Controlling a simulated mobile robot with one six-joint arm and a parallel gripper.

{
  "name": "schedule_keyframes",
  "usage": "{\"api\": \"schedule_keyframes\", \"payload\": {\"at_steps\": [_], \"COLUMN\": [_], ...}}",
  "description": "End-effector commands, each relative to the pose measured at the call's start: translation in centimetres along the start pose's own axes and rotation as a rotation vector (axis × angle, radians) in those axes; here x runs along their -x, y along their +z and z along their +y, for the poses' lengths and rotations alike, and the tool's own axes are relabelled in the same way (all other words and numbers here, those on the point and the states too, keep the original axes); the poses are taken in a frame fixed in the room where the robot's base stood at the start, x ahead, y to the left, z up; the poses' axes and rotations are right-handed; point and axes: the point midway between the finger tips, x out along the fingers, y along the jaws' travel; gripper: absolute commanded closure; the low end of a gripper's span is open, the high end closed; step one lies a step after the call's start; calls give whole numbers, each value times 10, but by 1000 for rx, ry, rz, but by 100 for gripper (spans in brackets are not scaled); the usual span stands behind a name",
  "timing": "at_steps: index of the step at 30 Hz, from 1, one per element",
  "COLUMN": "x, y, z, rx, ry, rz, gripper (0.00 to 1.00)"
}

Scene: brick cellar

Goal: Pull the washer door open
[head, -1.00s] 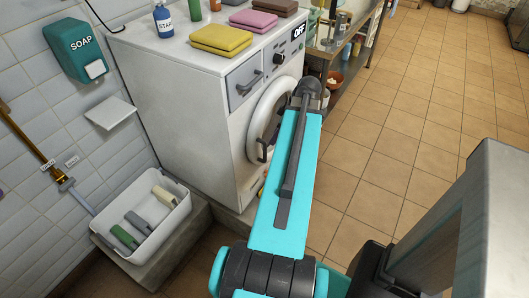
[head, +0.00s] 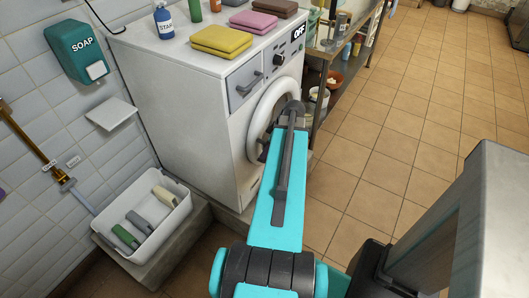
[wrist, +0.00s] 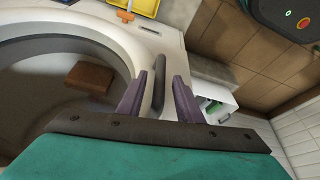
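The white washer (head: 185,85) stands against the tiled wall. Its round door (head: 257,120) appears closed, with its pale ring flush to the front. In the wrist view the door ring (wrist: 100,35) curves across the left, and a brown block shows through the dark glass. The dark bar handle (wrist: 159,75) stands between the two purple fingers of my gripper (wrist: 161,84). The fingers are open, with a gap visible on either side of the handle. In the head view my arm hides the fingers and most of the handle.
Folded towels (head: 222,41) and bottles stand on the washer. A white basket (head: 150,220) with several bottles sits on a low ledge at left. A shelf rack (head: 325,75) stands just right of the washer. The tiled floor (head: 380,150) at right is open.

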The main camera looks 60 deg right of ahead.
Motion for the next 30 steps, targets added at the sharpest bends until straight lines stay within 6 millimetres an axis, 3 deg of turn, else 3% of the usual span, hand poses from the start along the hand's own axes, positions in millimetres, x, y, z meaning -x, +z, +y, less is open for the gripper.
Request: {"api": "schedule_keyframes", "payload": {"at_steps": [9, 20, 27, 30], "x": [-24, -27, -27, -27], "y": [0, 0, 0, 0], "z": [0, 0, 0, 0], "rx": [-1, -1, -1, -1], "ry": [0, 1, 1, 0], "rz": [0, 0, 0, 0], "gripper": [68, 68, 100, 100]}}
